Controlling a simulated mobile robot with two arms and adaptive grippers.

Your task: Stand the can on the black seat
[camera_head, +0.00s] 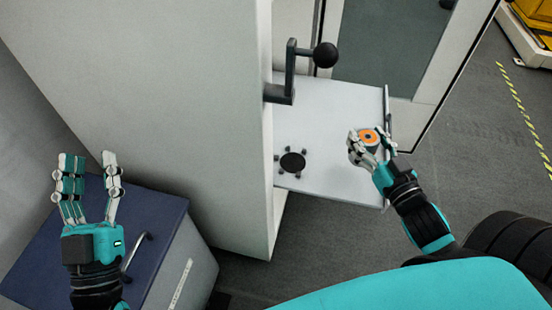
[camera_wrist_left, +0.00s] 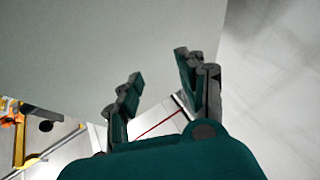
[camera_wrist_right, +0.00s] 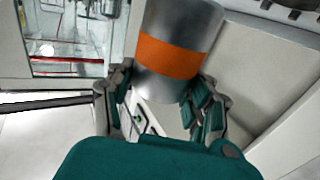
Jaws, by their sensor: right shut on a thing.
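The can is a metal cylinder with an orange band, and it shows in the right wrist view (camera_wrist_right: 172,55) between my right fingers. In the head view the top of the can (camera_head: 368,136) shows an orange ring. My right gripper (camera_head: 372,148) is shut on it, above the right part of the white shelf. The black seat (camera_head: 292,162) is a round black disc with small dark pegs around it, on the shelf to the left of the can. My left gripper (camera_head: 88,165) is open and empty, above the blue cabinet top, far from the seat.
The white shelf (camera_head: 335,110) juts out from a tall grey cabinet (camera_head: 150,80). A lever with a black ball knob (camera_head: 325,55) sticks out above the shelf's back left. A blue-topped cabinet (camera_head: 155,220) stands at lower left. The shelf between can and seat is clear.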

